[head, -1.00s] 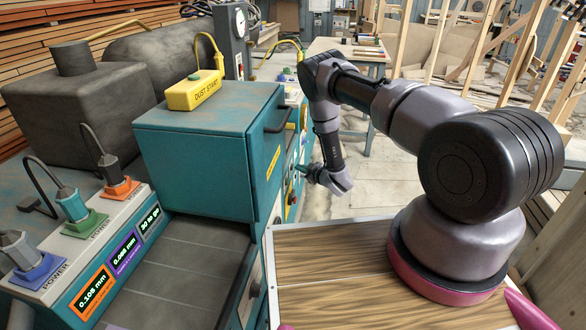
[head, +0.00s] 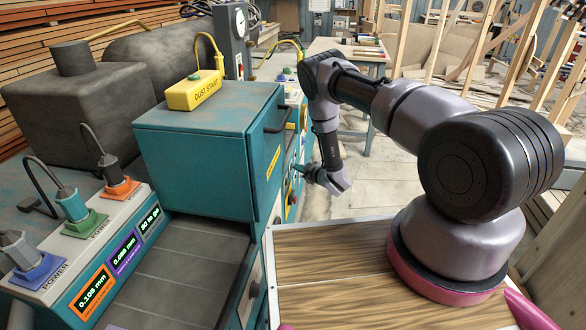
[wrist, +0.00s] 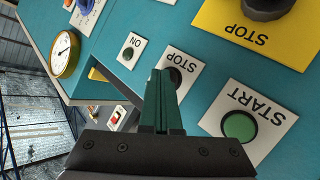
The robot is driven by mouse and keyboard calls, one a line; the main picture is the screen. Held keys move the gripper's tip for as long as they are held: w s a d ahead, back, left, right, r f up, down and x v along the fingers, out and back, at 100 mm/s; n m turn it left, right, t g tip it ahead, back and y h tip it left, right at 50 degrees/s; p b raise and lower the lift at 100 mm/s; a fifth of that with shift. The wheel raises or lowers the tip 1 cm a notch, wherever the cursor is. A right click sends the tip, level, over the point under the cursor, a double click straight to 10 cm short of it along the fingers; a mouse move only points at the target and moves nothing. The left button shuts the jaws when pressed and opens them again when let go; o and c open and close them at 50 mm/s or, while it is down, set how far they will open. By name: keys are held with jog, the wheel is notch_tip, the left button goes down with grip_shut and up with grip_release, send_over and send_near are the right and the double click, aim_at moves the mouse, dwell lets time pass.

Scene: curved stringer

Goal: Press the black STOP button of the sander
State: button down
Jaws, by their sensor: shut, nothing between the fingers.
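The sander (head: 215,150) is a teal machine on the left in the head view. In the wrist view its panel shows a white plate lettered STOP with a black STOP button (wrist: 176,77), partly hidden behind my fingers. My gripper (wrist: 161,75) is shut and empty. Its green fingertips overlap the edge of the STOP button in the wrist view; whether they touch it I cannot tell. In the head view my gripper (head: 296,164) is at the sander's right side, and the button is not visible there.
A yellow STOP plate (wrist: 240,30) with a dark knob is at upper right. A round yellow gauge (wrist: 64,54) is at upper left. Floor right of the sander is open.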

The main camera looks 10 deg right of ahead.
jog(key=shift+s+d, duration=0.25)
jog(key=shift+d, duration=0.5)
jog(key=shift+s+d, duration=0.25)
jog(key=shift+d, duration=0.55)
jog(key=shift+s+d, duration=0.3)
jog(key=shift+d, duration=0.45)
jog(key=shift+s+d, duration=0.25)
jog(key=shift+d, duration=0.55)
